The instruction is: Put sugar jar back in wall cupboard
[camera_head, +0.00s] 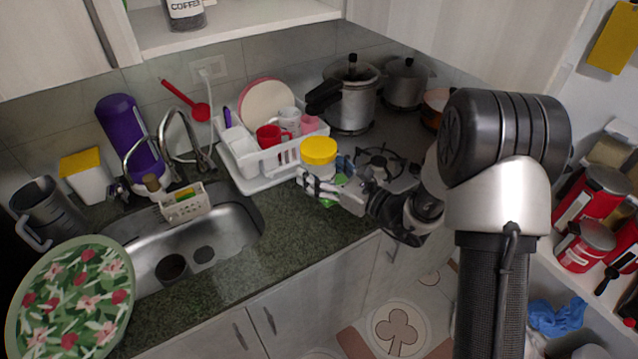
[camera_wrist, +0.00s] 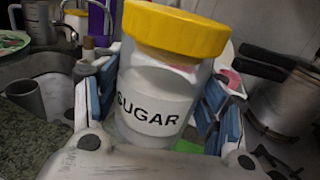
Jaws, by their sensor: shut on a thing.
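The sugar jar (camera_wrist: 157,92) has a yellow lid and a white label reading SUGAR. In the wrist view it stands between the blue-padded fingers of my gripper (camera_wrist: 155,100), which is shut on it, and it looks slightly tilted. In the head view the jar (camera_head: 319,152) is at the counter's front, before the dish rack; whether its base touches the counter is hidden. My gripper (camera_head: 325,185) reaches it from the right. The wall cupboard (camera_head: 230,22) is at the top, its shelf open to view, with a coffee jar (camera_head: 186,12) at the shelf's left.
A white dish rack (camera_head: 265,165) with cups and plates stands behind the jar. Pots (camera_head: 352,95) stand on the stove at the back right. The sink (camera_head: 200,245) and tap are left. The shelf right of the coffee jar looks clear in the visible part.

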